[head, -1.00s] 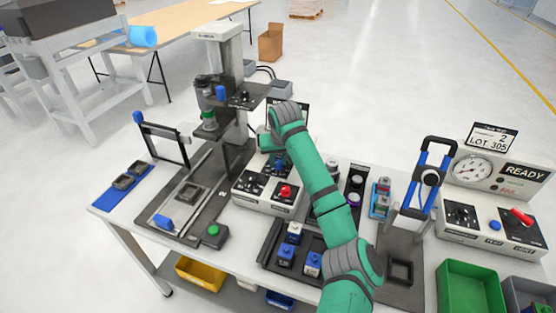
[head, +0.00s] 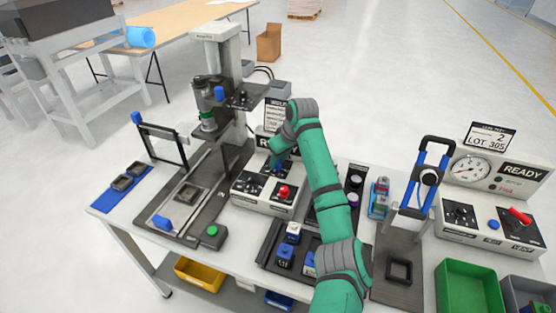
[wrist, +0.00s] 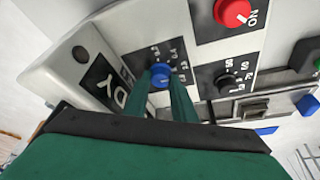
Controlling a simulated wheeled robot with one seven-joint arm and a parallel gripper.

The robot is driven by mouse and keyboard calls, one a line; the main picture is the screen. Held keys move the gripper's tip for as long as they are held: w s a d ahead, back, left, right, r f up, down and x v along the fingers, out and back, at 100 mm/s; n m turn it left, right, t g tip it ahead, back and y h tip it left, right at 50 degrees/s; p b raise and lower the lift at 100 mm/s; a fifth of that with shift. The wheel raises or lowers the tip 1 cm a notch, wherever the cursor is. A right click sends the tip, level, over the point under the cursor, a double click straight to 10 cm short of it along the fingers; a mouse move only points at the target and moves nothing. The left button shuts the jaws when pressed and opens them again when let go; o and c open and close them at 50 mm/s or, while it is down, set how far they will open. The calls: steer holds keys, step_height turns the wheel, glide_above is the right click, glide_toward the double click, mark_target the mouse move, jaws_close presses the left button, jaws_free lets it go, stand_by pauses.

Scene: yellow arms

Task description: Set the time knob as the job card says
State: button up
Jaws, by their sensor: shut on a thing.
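The job card (head: 274,114) stands behind the control box (head: 262,205); its text is too small to read, and my arm covers part of it. In the wrist view, a blue knob (wrist: 160,74) sits on a black dial panel with small white numbers. My gripper (wrist: 166,82) is shut on this blue knob, one finger on each side; it also shows in the head view (head: 277,160). A black knob (wrist: 224,84) with its own number scale is beside it. I cannot read which knob is labelled time, nor the blue knob's exact setting.
A red knob (wrist: 233,11) marked ON is on the same box. The press (head: 222,90) rises behind and left. A dark tray with blue-and-white blocks (head: 286,256) lies in front. The test station (head: 492,205) stands at the right.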

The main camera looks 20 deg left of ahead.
steer(key=shift+a+r, duration=0.15)
steer(key=o, duration=1.1)
steer(key=shift+w, duration=0.1)
steer(key=shift+c, duration=0.2)
steer(key=shift+r, duration=0.15)
steer(key=v, duration=1)
steer(key=shift+s, duration=0.25)
steer(key=shift+w+r, duration=0.1)
